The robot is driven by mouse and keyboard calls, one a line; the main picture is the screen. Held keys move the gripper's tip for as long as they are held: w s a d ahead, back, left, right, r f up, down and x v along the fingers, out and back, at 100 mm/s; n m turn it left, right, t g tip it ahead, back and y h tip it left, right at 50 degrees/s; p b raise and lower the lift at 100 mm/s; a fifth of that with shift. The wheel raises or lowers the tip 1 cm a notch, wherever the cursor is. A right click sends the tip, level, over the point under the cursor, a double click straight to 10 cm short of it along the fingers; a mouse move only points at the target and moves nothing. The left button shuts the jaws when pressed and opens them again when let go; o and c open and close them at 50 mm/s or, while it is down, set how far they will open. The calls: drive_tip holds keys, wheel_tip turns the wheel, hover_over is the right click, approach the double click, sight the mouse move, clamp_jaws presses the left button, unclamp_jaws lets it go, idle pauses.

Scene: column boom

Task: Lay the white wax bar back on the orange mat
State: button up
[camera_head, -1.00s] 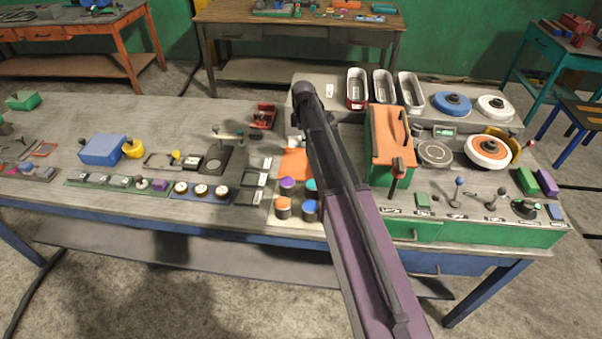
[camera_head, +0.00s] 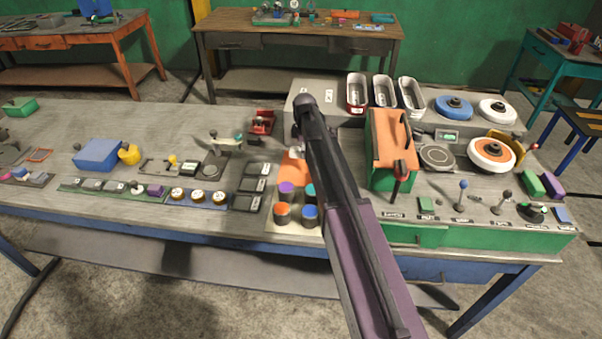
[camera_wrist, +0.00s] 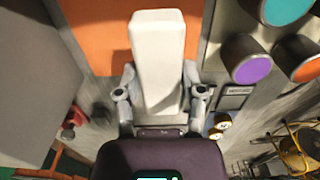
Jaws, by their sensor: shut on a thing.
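The white wax bar (camera_wrist: 158,45) is a pale upright block in the wrist view. My gripper (camera_wrist: 158,80) is shut on it, one finger on each side. Behind the bar lies the orange mat (camera_wrist: 92,35), with a shadow next to the bar; whether the bar touches the mat cannot be told. In the head view a strip of the orange mat (camera_head: 291,166) shows left of my arm.
Several jars with coloured lids, such as a purple one (camera_head: 286,190), stand just in front of the mat. An orange-topped green box (camera_head: 390,140) stands right of my arm. Dark labelled trays (camera_head: 254,185) lie to the left. A grey block (camera_wrist: 35,80) fills the wrist view's left side.

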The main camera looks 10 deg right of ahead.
drive_tip(key=b, duration=0.5)
hover_over(304, 174)
drive_tip(key=shift+f, duration=2.6)
drive_tip(key=shift+f, duration=0.1)
drive_tip(key=shift+f+b, duration=1.7)
drive_tip(key=shift+f, duration=0.1)
drive_tip(key=shift+f, duration=0.15)
drive_tip(key=o, duration=1.2)
drive_tip(key=shift+c, duration=0.2)
drive_tip(key=shift+r, duration=0.25)
wheel_tip(304, 174, up, 12)
drive_tip(key=p, duration=1.2)
drive_tip(key=shift+s, duration=0.1)
